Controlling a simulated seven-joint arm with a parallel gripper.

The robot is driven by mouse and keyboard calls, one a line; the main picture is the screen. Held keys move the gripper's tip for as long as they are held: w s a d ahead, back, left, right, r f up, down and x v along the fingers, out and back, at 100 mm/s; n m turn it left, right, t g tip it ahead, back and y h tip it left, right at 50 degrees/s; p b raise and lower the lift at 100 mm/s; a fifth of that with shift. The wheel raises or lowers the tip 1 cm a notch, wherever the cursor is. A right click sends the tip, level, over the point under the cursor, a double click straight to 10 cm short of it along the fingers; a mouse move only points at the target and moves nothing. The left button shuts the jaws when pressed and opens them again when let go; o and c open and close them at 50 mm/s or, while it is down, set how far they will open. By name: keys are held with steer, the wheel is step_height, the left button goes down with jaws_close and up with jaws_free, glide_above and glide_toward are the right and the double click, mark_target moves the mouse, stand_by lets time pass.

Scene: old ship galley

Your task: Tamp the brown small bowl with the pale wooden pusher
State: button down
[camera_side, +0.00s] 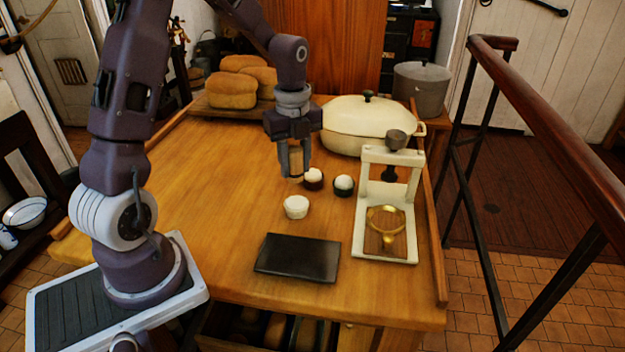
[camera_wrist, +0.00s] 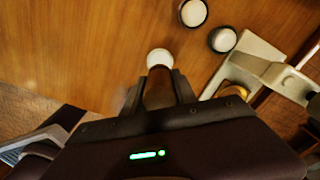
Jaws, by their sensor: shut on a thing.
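My gripper (camera_side: 294,165) is shut on the wooden pusher (camera_side: 296,158), held upright above the table. In the wrist view the pusher (camera_wrist: 159,90) shows brown between the fingers, mostly in shadow. The brown small bowl (camera_side: 313,184), with white contents, stands on the table just right of the fingertips in the side view; the pusher appears apart from it. In the wrist view this bowl (camera_wrist: 193,14) appears at the top edge. A black small bowl (camera_side: 344,190) stands to its right and a white small bowl (camera_side: 296,207) nearer the camera, both with white contents.
A cream press stand (camera_side: 361,220) with a brass holder is at the right. A dark flat tray (camera_side: 297,258) lies in front. A cream lidded pot (camera_side: 365,123) and bread loaves (camera_side: 232,91) are at the back. The table's left side is clear.

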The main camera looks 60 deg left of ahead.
steer(key=w+a, duration=0.7)
steer(key=w, duration=0.2)
glide_above(313, 171)
steer(key=shift+f, duration=2.5)
steer(key=shift+f, duration=1.05)
step_height(313, 171, up, 7)
stand_by(0.6)
stand_by(0.3)
